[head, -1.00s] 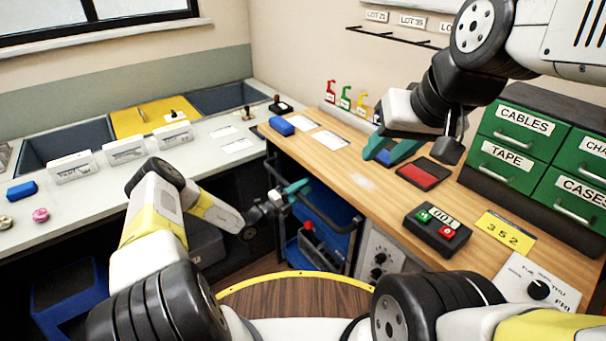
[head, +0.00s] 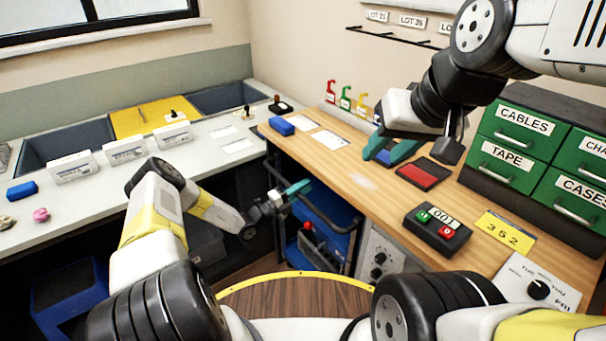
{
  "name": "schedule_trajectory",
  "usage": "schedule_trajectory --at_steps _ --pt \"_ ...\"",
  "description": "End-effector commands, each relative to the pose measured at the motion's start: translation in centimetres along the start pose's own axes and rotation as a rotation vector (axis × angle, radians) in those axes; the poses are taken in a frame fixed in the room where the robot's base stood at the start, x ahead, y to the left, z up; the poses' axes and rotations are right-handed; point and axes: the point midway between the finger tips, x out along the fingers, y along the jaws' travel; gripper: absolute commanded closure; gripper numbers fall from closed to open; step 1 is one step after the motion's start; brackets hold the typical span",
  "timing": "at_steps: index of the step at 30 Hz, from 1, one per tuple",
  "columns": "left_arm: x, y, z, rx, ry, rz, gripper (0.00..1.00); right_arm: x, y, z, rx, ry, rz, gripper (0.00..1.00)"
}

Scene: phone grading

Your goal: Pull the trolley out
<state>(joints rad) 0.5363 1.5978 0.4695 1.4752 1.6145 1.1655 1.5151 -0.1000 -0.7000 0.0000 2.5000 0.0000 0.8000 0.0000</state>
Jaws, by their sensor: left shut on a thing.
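The trolley (head: 345,222) stands under the wooden bench, with a black tubular frame and blue trays. A red-handled thing (head: 309,228) and dark items sit in its lower part. My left gripper (head: 298,189), with teal fingers, is at the trolley's near top rail and shut on it; the fingers partly hide the grip. My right gripper (head: 392,153) is above the wooden bench, its teal fingers apart and nothing visible between them, next to a red and black pad (head: 424,174).
The wooden bench (head: 355,183) runs above and right of the trolley. It carries a counter box (head: 437,229) and green drawers (head: 520,133). The white counter (head: 85,211) is at left, with a blue bin (head: 68,287) below.

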Motion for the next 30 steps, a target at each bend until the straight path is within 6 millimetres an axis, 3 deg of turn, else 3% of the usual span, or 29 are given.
schedule_trajectory --at_steps 20,26,30 --pt "-0.3 0.1 0.0 0.000 -0.001 0.003 1.00 0.0 0.0 0.0 0.000 0.000 0.000 0.64" --pt "-2.0 -0.3 0.1 0.000 -0.002 0.003 1.00 0.0 0.0 0.0 0.000 0.000 0.000 0.64" --pt "-4.7 -0.7 0.1 -0.001 -0.004 0.005 1.00 0.0 0.0 0.0 0.000 0.000 0.000 0.64"
